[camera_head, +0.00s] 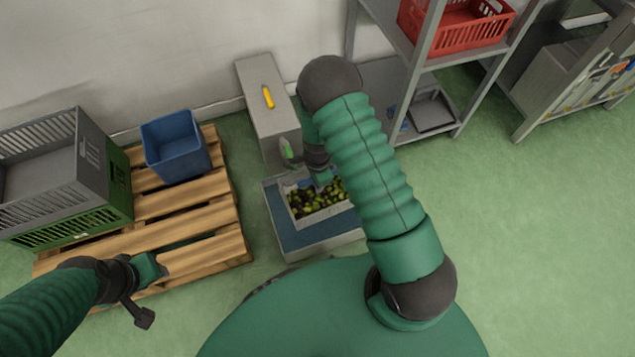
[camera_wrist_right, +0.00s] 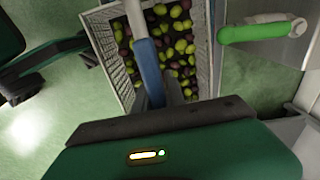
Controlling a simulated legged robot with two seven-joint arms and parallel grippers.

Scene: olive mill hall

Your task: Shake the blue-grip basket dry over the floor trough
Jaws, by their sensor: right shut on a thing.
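The basket (camera_head: 322,217) is light, with slatted walls, and holds green and dark olives. It is over the blue-floored trough (camera_head: 288,236) with a grey rim; whether it touches the trough is unclear. In the right wrist view the basket (camera_wrist_right: 105,45) has a blue grip (camera_wrist_right: 152,72) on its handle. My right gripper (camera_head: 321,177) is shut on this grip, partly hidden by my arm in the head view. My left gripper (camera_head: 146,287) hangs empty near the front of the pallet; its jaw opening is not clear.
A grey block (camera_head: 262,115) with a yellow handle (camera_head: 267,97) and a green handle (camera_head: 287,151) stands behind the trough. A pallet (camera_head: 190,240) at left bears a blue bin (camera_head: 176,146) and crates (camera_head: 70,190). A shelf (camera_head: 425,60) with a red crate (camera_head: 455,28) stands right.

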